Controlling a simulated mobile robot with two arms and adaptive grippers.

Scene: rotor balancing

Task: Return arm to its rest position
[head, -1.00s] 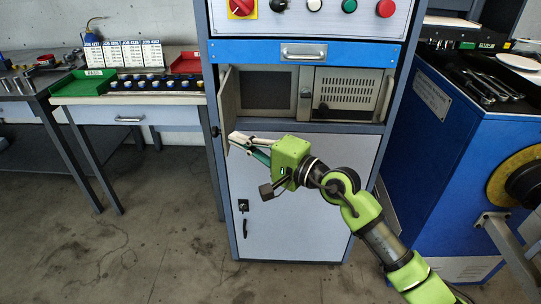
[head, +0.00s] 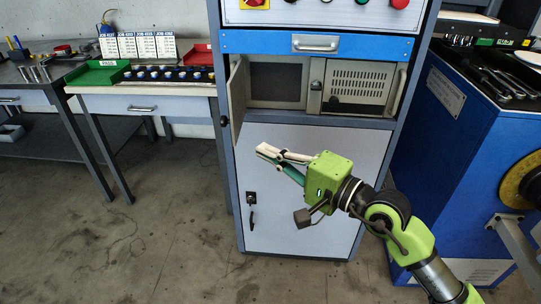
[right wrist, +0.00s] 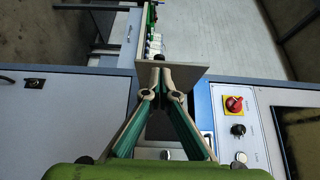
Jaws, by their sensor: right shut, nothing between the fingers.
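My right arm reaches in from the lower right in the head view, with its green-bodied right gripper (head: 266,151) in front of the grey cabinet's lower door (head: 310,200). The gripper's fingers are together and hold nothing. They point left, just below the open cabinet compartment. In the right wrist view the closed fingertips (right wrist: 160,68) show in front of a pale panel edge (right wrist: 200,71); I cannot tell whether they touch it. My left arm and gripper are not in view.
A small open door (head: 237,98) stands out at the compartment's left side. A workbench (head: 140,103) with green and red trays stands left. A blue machine (head: 450,160) stands right, close to my arm. Open floor (head: 150,240) lies at the lower left.

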